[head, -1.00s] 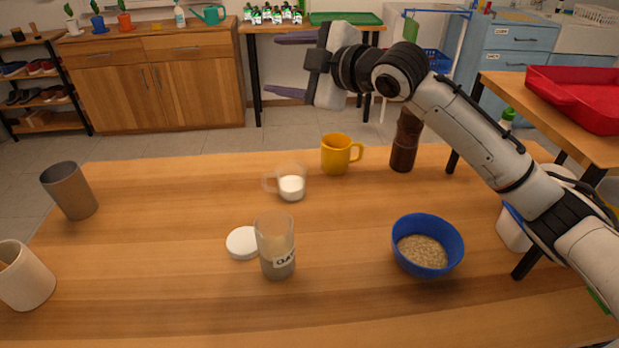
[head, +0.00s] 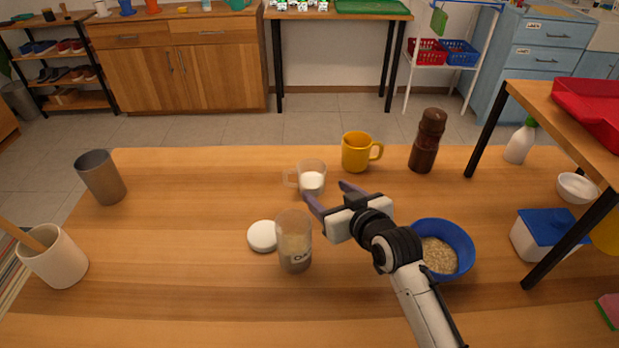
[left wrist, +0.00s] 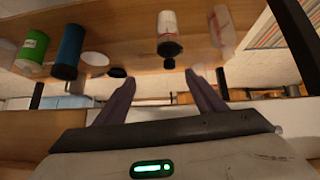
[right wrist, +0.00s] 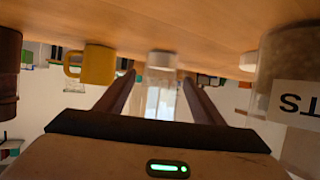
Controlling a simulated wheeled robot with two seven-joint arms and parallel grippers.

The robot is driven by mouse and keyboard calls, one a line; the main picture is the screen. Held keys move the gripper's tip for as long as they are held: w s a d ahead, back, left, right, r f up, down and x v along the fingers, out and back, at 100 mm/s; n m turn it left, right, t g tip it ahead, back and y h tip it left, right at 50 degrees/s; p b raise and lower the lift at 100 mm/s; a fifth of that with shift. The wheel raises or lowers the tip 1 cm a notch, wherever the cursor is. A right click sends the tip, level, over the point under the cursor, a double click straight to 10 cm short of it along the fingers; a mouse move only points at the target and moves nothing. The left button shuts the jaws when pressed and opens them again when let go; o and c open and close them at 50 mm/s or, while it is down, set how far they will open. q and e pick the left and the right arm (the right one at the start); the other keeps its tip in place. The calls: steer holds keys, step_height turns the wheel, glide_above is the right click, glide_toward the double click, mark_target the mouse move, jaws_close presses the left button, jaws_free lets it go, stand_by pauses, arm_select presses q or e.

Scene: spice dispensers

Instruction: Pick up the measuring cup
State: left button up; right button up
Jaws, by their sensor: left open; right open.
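The measuring cup (head: 311,180) is a clear cup with white contents and a handle on its left. It stands upright on the table, past the tips of my right gripper (head: 328,194). The right gripper is open and empty, low over the table, and points toward the cup. In the right wrist view, the cup (right wrist: 161,62) appears between the open fingers (right wrist: 160,78), ahead of the tips; I cannot tell if they touch. My left gripper (left wrist: 160,76) is open and empty in its wrist view, and out of the head view.
The labelled oats jar (head: 294,245) and white lid (head: 262,236) stand left of my right gripper. The blue bowl of grain (head: 456,238) is close on its right. A yellow mug (head: 356,152) and brown grinder (head: 427,142) stand behind. The table's left middle is clear.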

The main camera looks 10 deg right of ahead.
mark_target(318, 184)
steer(key=x, duration=0.7)
steer(key=shift+w+a, duration=0.2)
steer(key=shift+w, duration=0.1)
steer(key=c, duration=0.6)
steer(key=shift+r, duration=0.1)
steer(key=c, duration=0.3)
steer(key=shift+r, duration=0.1)
